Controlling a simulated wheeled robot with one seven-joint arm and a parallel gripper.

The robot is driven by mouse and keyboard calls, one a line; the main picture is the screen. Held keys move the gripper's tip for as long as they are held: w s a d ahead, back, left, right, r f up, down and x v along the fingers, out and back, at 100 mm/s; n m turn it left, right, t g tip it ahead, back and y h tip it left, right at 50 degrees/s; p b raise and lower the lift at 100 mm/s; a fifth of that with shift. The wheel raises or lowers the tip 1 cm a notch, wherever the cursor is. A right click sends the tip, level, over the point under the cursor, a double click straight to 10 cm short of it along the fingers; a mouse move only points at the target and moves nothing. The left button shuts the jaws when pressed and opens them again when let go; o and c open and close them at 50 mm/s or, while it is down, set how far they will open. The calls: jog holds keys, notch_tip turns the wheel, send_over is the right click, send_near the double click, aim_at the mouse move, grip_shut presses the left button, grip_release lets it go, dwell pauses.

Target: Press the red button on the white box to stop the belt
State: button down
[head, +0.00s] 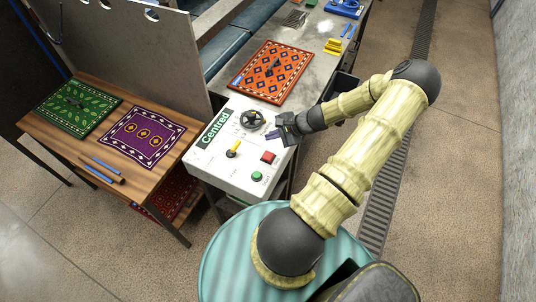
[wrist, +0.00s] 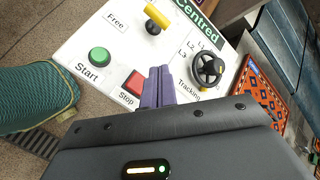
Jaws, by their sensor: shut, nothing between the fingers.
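The white box (head: 219,163) stands at the near end of the belt machine, with a green "Centred" sign on it. The red button (head: 268,157) is at its right side; in the wrist view the red button (wrist: 133,83) is just left of my fingers, labelled "Stop". My gripper (head: 270,134) is shut, its purple fingers empty and over the panel between the button and the black tracking knob (head: 253,119). In the wrist view, the fingertips (wrist: 159,72) appear beside the button; I cannot tell whether they touch the panel.
A green start button (head: 257,176) and a yellow-handled lever (head: 234,149) share the panel. An orange rug (head: 271,72) lies on the machine beyond. A wooden table (head: 64,145) at left holds green and purple rugs. Open floor lies to the right.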

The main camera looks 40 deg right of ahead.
jog(key=b, duration=0.6)
send_near(264, 154)
jog(key=shift+w+r+x, duration=0.1)
jog(key=shift+x, duration=0.75)
jog(key=shift+w+r+x, duration=0.15)
jog(key=shift+x, duration=0.65)
jog(key=shift+w+r+x, duration=0.1)
jog(key=shift+x, duration=0.75)
jog(key=shift+a, duration=0.15)
jog(key=shift+f, duration=0.1)
jog(key=shift+f+b, duration=0.3)
jog(key=shift+b, duration=0.1)
jog(key=shift+w, duration=0.1)
jog(key=shift+s+f, duration=0.1)
jog(key=shift+s, duration=0.1)
